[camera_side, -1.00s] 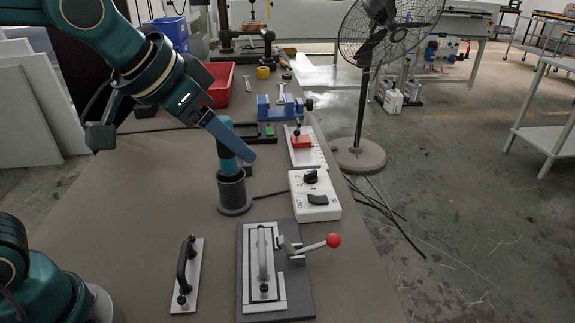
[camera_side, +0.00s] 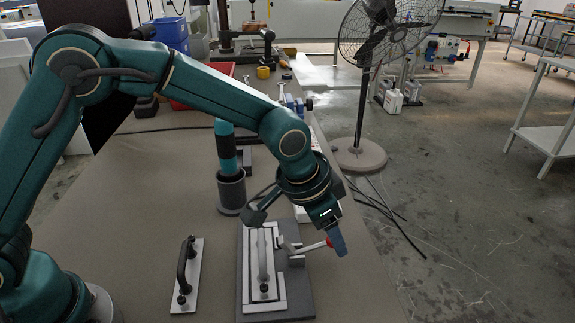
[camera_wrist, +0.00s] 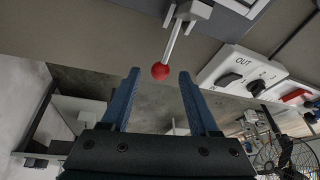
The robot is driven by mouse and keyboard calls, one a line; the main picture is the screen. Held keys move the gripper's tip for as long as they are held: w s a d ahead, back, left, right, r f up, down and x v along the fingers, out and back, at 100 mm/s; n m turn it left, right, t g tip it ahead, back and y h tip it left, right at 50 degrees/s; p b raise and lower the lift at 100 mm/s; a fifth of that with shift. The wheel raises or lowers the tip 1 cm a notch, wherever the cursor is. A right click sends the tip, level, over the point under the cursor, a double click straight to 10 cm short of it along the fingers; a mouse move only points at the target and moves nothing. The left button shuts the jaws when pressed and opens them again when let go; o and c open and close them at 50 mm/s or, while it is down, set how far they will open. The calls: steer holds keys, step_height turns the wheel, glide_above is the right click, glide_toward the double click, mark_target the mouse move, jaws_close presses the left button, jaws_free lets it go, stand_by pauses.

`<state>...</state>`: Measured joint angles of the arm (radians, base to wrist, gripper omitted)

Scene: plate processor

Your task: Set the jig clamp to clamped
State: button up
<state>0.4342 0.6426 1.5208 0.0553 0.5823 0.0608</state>
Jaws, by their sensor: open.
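The jig clamp (camera_side: 291,252) is a grey block with a lever on the right side of the dark jig plate (camera_side: 300,300). Its lever points right and ends in a red ball knob, mostly hidden behind my gripper (camera_side: 338,243) in the side view. In the wrist view the red knob (camera_wrist: 160,71) shows whole on its metal lever (camera_wrist: 173,42), just beyond and between the tips of my open, empty gripper (camera_wrist: 158,74). I cannot tell whether the fingers touch it.
A second handled plate (camera_side: 187,275) lies left of the jig. A dark holder with a teal-banded tool (camera_side: 232,190) stands behind. The white control box (camera_wrist: 245,68) is close to the right in the wrist view. The table's right edge is near my gripper.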

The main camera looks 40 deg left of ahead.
steer(key=shift+x, duration=1)
steer(key=shift+c, duration=0.3)
jaws_close()
stand_by(0.5)
